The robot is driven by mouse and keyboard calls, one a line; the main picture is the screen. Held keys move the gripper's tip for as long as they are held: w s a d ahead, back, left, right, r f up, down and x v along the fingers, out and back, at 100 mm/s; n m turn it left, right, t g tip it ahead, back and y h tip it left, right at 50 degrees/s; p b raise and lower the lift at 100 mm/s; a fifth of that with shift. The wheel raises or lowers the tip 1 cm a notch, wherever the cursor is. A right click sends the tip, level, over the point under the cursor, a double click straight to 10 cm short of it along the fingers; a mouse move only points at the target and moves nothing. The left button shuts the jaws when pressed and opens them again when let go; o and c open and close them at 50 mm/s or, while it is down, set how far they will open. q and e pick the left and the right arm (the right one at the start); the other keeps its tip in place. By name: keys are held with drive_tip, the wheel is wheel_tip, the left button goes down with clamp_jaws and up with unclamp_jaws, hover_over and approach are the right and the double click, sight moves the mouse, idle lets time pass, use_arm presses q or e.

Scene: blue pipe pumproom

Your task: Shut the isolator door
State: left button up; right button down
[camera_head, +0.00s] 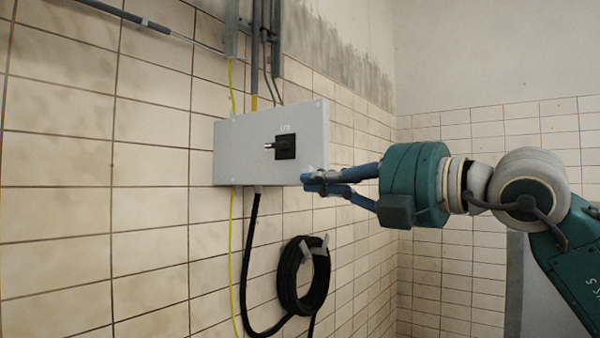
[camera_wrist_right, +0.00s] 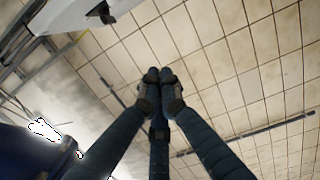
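The isolator (camera_head: 235,155) is a pale grey box on the tiled wall in the head view. Its front, the isolator door, carries a black rotary switch (camera_head: 285,147) with a handle pointing left. The door looks flush with the box; I see no clear gap. My right gripper (camera_head: 308,181) has its blue fingers drawn together at the box's lower right edge; I cannot tell whether they touch it. In the right wrist view the fingertips (camera_wrist_right: 160,82) meet with nothing between them, and part of the isolator (camera_wrist_right: 75,14) shows at upper left. My left gripper is out of view.
A coiled black cable (camera_head: 302,277) hangs on the wall below the box. A yellow wire (camera_head: 232,260) and a black cable run down from it. Conduits and metal channels (camera_head: 232,28) come in above.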

sight(311, 170)
drive_tip(key=w+p, duration=0.2)
drive_tip(key=w, duration=0.2)
drive_tip(key=w+r+m+t+h+p, duration=0.1)
drive_tip(key=w+p, duration=0.2)
drive_tip(key=w+a+r+h+p, duration=0.1)
drive_tip(key=w+p, duration=0.2)
drive_tip(key=w, duration=0.1)
drive_tip(key=shift+w+r+m+t, duration=0.25)
drive_tip(key=shift+w+m+t, duration=0.05)
drive_tip(key=shift+t, duration=0.1)
drive_tip(key=shift+w+d+f, duration=0.1)
drive_tip(key=shift+w+d, duration=0.05)
drive_tip(key=shift+d, duration=0.1)
drive_tip(key=shift+a, duration=0.1)
drive_tip(key=shift+a, duration=0.15)
